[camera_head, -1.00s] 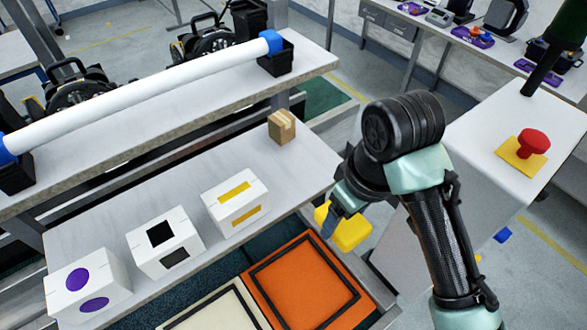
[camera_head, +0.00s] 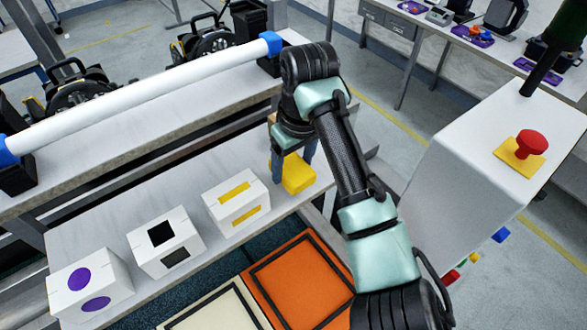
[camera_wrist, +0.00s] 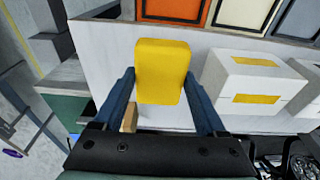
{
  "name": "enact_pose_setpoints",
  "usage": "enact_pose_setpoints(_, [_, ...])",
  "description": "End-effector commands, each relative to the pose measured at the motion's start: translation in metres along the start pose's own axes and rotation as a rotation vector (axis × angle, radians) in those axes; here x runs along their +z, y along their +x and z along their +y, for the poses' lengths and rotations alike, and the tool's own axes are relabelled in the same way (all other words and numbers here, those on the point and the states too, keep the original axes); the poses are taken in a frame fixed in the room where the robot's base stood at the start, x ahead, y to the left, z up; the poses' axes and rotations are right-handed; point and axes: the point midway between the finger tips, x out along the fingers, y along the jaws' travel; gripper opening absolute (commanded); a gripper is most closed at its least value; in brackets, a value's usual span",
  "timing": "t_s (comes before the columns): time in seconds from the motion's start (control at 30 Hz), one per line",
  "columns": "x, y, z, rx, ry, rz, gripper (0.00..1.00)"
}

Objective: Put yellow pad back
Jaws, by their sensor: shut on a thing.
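The yellow pad (camera_head: 298,174) is a thick yellow block with rounded edges. My gripper (camera_head: 293,168) is shut on it, over the right end of the lower shelf. In the wrist view the pad (camera_wrist: 160,72) sits between the two blue fingers of my gripper (camera_wrist: 160,92). I cannot tell whether the pad touches the shelf. The white box with yellow marks (camera_head: 236,200) stands to the left of the pad; it also shows in the wrist view (camera_wrist: 240,82), right of the pad.
White boxes with black squares (camera_head: 166,242) and purple dots (camera_head: 90,284) stand further left on the shelf (camera_head: 110,210). A small cardboard box (camera_wrist: 129,117) is partly hidden behind a finger. An orange framed panel (camera_head: 300,280) lies below. A red button (camera_head: 532,142) is at right.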

Motion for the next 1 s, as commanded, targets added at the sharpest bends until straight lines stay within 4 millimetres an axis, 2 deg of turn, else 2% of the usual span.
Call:
enact_pose_setpoints(0.2, [0.006, 0.024, 0.0, -0.002, 0.003, -0.004, 0.29])
enact_pose_setpoints(0.4, [0.006, 0.027, 0.0, -0.002, 0.002, -0.003, 0.29])
enact_pose_setpoints(0.43, [0.006, 0.027, 0.0, -0.002, 0.002, -0.003, 0.79])
enact_pose_setpoints(0.53, [0.006, 0.027, 0.0, -0.002, 0.002, -0.003, 0.97])
enact_pose_setpoints(0.57, [0.006, 0.026, 0.0, -0.002, 0.002, -0.003, 1.0])
enact_pose_setpoints(0.83, [0.006, 0.024, 0.0, -0.001, 0.002, -0.002, 1.0])
enact_pose_setpoints(1.0, [0.005, 0.004, 0.0, 0.0, 0.001, 0.001, 1.0])
